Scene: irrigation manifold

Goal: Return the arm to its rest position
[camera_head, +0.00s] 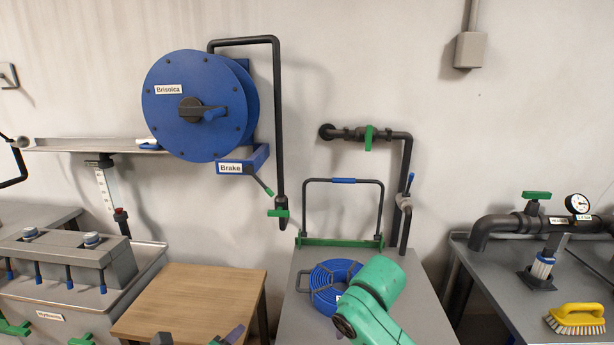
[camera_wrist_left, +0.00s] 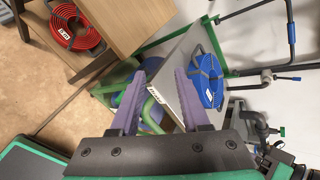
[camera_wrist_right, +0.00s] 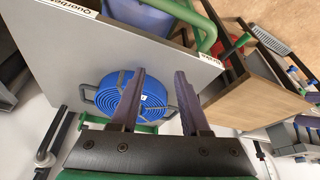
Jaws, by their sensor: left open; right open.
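My left gripper (camera_wrist_left: 158,82) is open in the left wrist view, with nothing held between its purple-grey fingers. My right gripper (camera_wrist_right: 160,78) is open in the right wrist view. Its fingers overlap part of a blue hose coil (camera_wrist_right: 118,92), which lies on the grey tabletop beyond them, and nothing is gripped. In the head view a green link of my arm (camera_head: 381,283) rises over the front of the grey table, beside the blue coil (camera_head: 323,292). Dark finger-like tips show at the bottom edge there; I cannot tell which gripper they belong to.
A blue reel (camera_head: 190,105) with a brake box (camera_head: 243,160) hangs on the wall. A wooden table (camera_head: 195,300) stands left of the grey table (camera_head: 300,275). A yellow brush (camera_head: 576,315) lies on the right bench. A red coil (camera_wrist_left: 75,22) sits low by the wooden furniture.

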